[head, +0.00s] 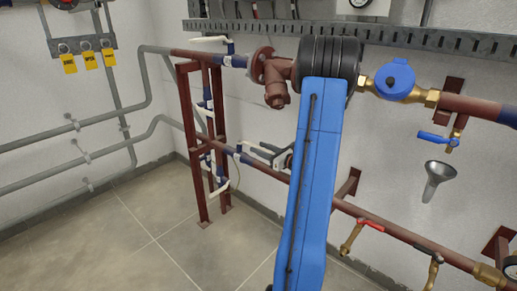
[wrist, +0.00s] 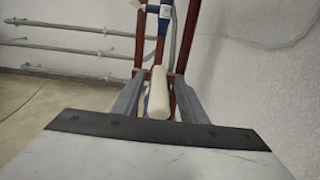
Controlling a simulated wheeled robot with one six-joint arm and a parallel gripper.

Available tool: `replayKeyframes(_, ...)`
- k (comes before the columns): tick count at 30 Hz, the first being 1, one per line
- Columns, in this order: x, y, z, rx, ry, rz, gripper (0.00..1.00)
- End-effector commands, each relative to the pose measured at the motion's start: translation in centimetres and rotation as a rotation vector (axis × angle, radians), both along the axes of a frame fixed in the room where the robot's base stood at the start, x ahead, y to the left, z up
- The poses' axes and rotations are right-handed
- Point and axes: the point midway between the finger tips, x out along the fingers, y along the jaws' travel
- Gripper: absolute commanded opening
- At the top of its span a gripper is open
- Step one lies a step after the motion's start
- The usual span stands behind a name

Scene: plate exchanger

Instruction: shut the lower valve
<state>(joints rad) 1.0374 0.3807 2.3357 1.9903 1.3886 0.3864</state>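The lower valve has a long white lever (wrist: 158,95), which points toward my wrist camera. In the head view, its blue body (head: 235,152) sits on the lower brown pipe by the red-brown frame. My gripper (head: 262,150) is at the lever, partly behind my blue arm. In the wrist view, my gripper (wrist: 157,84) is open, with one grey finger on each side of the lever. Narrow gaps seem to show between lever and fingers. The lever's far end is hard to make out.
The red-brown frame (head: 189,140) stands just beyond the valve, with other white levers (head: 219,188) on it. An upper valve (head: 208,40) has a similar white lever. Grey pipes (head: 70,125) run along the left wall. The floor (head: 120,240) at left is clear.

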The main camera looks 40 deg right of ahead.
Motion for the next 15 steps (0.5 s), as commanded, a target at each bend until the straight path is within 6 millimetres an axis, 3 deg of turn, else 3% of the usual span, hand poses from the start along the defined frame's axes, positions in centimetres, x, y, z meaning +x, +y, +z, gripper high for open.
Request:
replayKeyframes(6,1.35,0.15,0.0,0.0,0.001,0.001,0.38)
replayKeyframes(15,1.48,0.14,0.01,0.0,0.0,0.0,0.38)
